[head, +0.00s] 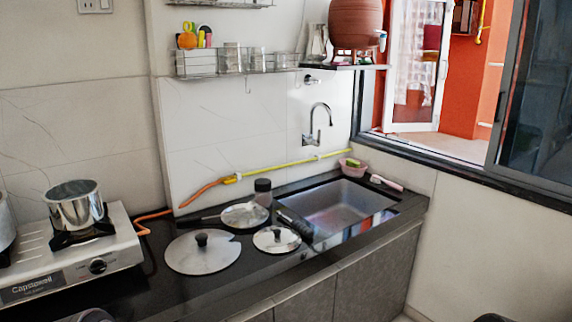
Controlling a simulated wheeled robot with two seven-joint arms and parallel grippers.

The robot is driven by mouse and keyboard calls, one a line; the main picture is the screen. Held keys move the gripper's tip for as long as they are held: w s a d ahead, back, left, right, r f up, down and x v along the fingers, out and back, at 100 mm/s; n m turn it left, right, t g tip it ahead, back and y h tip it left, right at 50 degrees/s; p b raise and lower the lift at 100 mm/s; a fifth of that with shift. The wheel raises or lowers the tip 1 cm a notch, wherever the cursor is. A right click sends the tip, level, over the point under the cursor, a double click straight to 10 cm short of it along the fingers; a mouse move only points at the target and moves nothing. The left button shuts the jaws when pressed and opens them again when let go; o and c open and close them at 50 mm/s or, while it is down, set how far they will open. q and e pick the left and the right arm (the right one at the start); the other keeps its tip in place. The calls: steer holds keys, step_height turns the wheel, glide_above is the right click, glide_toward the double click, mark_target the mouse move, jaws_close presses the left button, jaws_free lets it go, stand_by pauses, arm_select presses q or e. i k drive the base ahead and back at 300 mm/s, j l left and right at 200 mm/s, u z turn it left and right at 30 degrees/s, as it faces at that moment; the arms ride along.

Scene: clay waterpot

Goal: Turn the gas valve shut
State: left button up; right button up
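The gas line runs along the wall behind the counter. A yellow pipe (290,164) slopes down from the right and meets an orange hose (200,192). A small yellow fitting (230,179) sits at this join and looks like the gas valve. Its handle is too small to tell which way it is turned. The hose goes down behind the counter items and reaches the gas stove (110,250) at the left. Neither gripper shows. Dark rounded shapes at the bottom edge may be parts of my arms.
A steel pot (76,207) stands on the stove. Flat lids (202,254), a pan (244,215) and a dark-capped jar (263,192) stand on the black counter before the pipe. The sink (340,205) is to the right. A wire shelf (262,63) hangs above.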

mark_target(228, 181)
steer(key=i+l, duration=0.15)
steer(key=l, duration=0.2)
steer(key=i+l+u, duration=0.1)
steer(key=l, duration=0.25)
steer(key=i+l, duration=0.25)
steer(key=i+l+u, duration=0.1)
steer(key=l, duration=0.4)
steer(key=i+l, duration=0.2)
steer(key=l, duration=0.15)
steer(key=i+l+u, duration=0.1)
steer(key=l, duration=0.3)
steer(key=i+l+u, duration=0.1)
steer(key=l, duration=0.25)
